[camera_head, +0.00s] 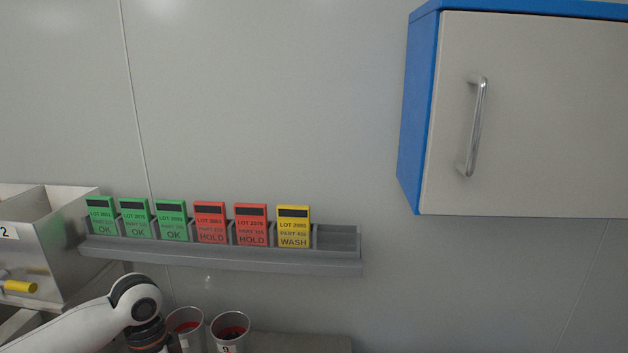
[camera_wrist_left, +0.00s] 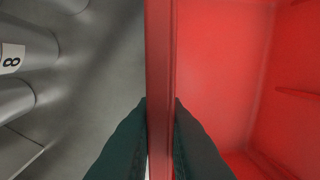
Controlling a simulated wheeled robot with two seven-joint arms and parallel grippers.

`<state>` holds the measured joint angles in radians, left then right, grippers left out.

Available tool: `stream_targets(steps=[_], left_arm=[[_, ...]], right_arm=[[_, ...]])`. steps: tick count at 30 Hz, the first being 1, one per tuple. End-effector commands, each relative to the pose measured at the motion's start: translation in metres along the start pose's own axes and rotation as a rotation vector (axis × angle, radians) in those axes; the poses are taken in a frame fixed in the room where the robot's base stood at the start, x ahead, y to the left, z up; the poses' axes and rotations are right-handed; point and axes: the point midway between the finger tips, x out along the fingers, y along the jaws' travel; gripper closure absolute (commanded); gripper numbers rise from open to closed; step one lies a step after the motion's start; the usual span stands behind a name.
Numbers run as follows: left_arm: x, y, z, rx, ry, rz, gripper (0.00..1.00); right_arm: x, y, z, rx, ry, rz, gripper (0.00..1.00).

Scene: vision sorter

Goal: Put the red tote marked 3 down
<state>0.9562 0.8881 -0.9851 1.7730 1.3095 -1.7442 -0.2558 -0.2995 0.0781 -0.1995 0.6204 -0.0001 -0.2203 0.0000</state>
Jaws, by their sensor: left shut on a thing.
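My left gripper (camera_wrist_left: 160,115) is shut on the wall of a red tote (camera_wrist_left: 220,60) in the left wrist view. The wall runs upright through the picture between the dark fingers, with the red inside of the tote to the right of it. Its number mark does not show, and I cannot tell whether its bottom touches the surface. In the head view my left arm comes in at the lower left, but its gripper is below the picture. My right gripper is not in view.
Metal cups (camera_head: 229,330) stand beside my left arm, one marked 9; another cup (camera_wrist_left: 20,57) marked 8 is left of the tote. A grey surface (camera_wrist_left: 95,70) lies between. Behind are a grey card rack (camera_head: 220,257), a steel bin (camera_head: 70,240) and a wall cabinet (camera_head: 540,110).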

Motion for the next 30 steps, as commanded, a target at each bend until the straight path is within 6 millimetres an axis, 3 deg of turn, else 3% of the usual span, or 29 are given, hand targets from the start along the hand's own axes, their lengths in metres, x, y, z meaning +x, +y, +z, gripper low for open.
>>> stream_targets(steps=[9, 15, 21, 30], left_arm=[[-0.003, -0.069, 0.011, -0.524, -0.051, 0.0, 1.0], [-0.005, -0.105, 0.012, -0.811, -0.079, 0.001, 1.0], [-0.007, -0.125, 0.011, -0.971, -0.092, 0.001, 1.0], [-0.007, -0.129, 0.011, -1.014, -0.095, -0.002, 1.0]], right_arm=[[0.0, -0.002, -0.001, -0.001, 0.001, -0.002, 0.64], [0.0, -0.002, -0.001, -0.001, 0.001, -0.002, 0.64], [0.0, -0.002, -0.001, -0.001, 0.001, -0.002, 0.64], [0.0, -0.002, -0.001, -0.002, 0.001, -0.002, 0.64]])
